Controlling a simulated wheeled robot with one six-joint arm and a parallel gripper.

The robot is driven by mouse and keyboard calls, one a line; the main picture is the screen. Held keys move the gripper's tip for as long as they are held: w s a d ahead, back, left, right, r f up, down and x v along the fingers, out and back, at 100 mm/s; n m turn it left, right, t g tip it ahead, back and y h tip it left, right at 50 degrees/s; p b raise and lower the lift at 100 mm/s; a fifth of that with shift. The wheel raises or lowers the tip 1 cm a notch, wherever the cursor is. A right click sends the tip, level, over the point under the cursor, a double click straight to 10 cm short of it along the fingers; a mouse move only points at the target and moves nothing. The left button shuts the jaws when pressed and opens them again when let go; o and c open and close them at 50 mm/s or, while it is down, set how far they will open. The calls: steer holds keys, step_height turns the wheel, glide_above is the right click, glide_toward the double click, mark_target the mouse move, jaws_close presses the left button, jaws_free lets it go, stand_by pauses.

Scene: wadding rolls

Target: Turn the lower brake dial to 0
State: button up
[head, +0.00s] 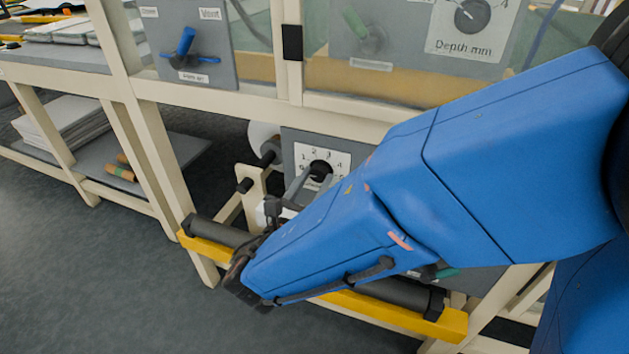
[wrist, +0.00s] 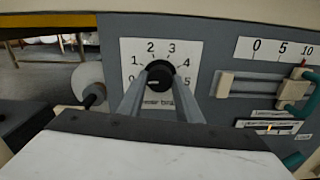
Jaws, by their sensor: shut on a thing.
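The lower brake dial (wrist: 160,69) is a round black knob on a white scale plate (wrist: 184,47) numbered from 0 at the left over the top to the right. My gripper (wrist: 160,80) is shut on it, one grey finger on each side. A small pale mark shows at the lower left of the knob's face; I cannot tell surely which number it points to. The printed name below the knob is partly covered by the fingers. In the head view the dial (head: 321,169) shows at my gripper's fingertips, partly hidden by them.
Right of the dial, a slider with a green handle (wrist: 291,90) sits under a 0-5-10 scale. A white roll end (wrist: 88,80) is at the left. Above are a blue-handled valve (head: 184,42) and a depth dial (head: 472,15). A yellow bar (head: 395,314) runs low in front.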

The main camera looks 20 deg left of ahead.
steer(key=shift+f+n, duration=0.1)
steer(key=shift+n, duration=0.6)
steer(key=o, duration=1)
steer(key=shift+o, duration=0.2)
steer(key=s+a, duration=0.1)
steer(key=s, duration=1.6)
steer(key=shift+s+a, duration=0.15)
steer(key=shift+s, duration=0.05)
